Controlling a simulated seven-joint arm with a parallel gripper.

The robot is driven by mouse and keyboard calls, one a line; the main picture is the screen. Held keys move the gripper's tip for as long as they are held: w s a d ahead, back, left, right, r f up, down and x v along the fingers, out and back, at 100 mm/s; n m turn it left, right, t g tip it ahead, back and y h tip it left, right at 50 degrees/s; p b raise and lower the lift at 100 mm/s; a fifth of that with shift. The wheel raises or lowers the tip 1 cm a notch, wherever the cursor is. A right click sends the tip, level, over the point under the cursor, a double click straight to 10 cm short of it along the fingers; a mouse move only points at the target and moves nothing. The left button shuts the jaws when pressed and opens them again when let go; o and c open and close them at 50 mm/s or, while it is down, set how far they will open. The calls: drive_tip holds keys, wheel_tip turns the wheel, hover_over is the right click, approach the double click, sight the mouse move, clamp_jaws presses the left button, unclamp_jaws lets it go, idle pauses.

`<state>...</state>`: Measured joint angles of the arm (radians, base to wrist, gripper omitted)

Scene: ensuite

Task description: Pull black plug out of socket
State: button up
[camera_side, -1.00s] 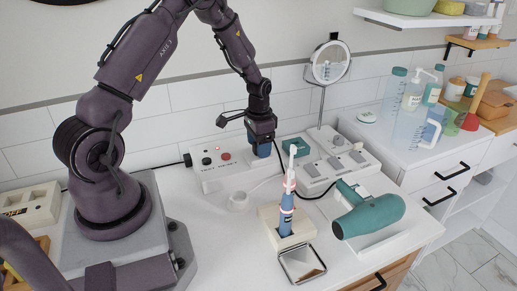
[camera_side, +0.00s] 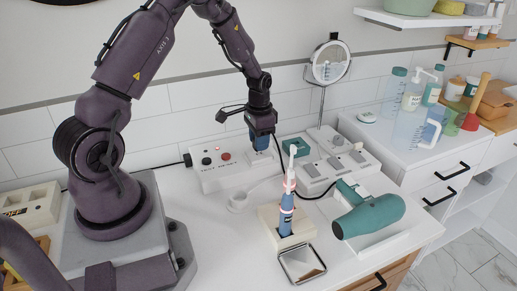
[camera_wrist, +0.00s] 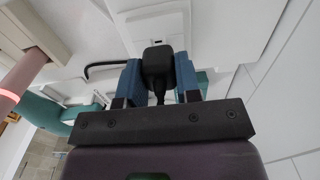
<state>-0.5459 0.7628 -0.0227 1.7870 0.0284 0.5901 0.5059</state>
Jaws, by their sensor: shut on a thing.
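My gripper (camera_wrist: 158,72) is shut on the black plug (camera_wrist: 158,60), with one blue finger on each side of it in the wrist view. The plug's black cord runs back between the fingers. In the side view my gripper (camera_side: 260,141) points down just above the white socket box (camera_side: 218,178) against the wall. Its fingers hide the plug there. The white box also shows beyond the plug in the wrist view (camera_wrist: 150,22). I cannot tell whether the plug's pins are clear of the socket.
A teal plug (camera_side: 296,147) sits close to the right of my gripper, beside a second white switch box (camera_side: 318,180). A round mirror (camera_side: 331,62) stands behind right.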

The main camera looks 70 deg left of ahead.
drive_tip(key=shift+r, duration=1.3)
drive_tip(key=shift+r, duration=3)
